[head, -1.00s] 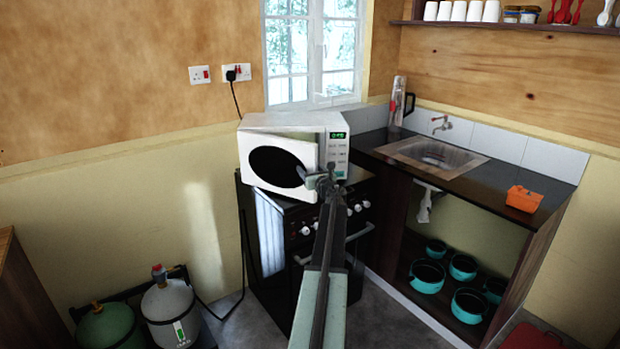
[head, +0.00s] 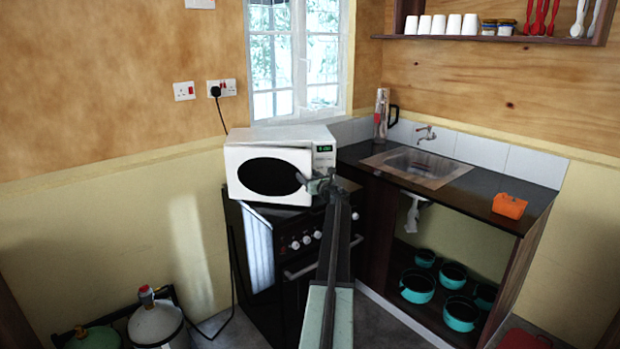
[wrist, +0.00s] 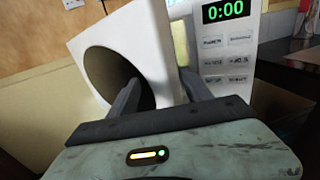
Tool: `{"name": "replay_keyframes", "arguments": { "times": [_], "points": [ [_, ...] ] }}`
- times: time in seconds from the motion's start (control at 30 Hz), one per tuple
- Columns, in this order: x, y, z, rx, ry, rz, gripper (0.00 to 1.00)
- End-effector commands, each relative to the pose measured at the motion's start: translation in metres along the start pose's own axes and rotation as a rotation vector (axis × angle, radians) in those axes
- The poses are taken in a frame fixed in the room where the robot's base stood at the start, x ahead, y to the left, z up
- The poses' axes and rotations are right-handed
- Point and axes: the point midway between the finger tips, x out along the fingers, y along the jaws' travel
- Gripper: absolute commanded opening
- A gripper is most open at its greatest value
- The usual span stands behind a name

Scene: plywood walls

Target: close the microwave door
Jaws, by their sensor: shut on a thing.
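The white microwave (head: 285,134) stands on the black stove below the window. Its door (head: 268,177), white with a dark oval window, is slightly ajar. In the wrist view the door (wrist: 152,38) stands out from the control panel (wrist: 226,45), with a lit gap between them. My gripper (head: 308,183) is at the door's right edge, beside the panel. In the wrist view my gripper (wrist: 160,88) has one finger on the front of the door and the other behind its edge, shut on it. The display reads 0:00.
The stove (head: 290,237) has knobs and a handle below the microwave. A counter with a sink (head: 420,168) and an orange container (head: 509,206) is at right. Gas cylinders (head: 157,322) stand on the floor at lower left.

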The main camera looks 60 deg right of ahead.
Motion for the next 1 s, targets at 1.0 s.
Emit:
{"name": "replay_keyframes", "arguments": {
  "times": [1.0],
  "points": [
    [-0.066, 0.011, 0.001, 0.003, -0.002, 0.017, 0.51]
  ]
}}
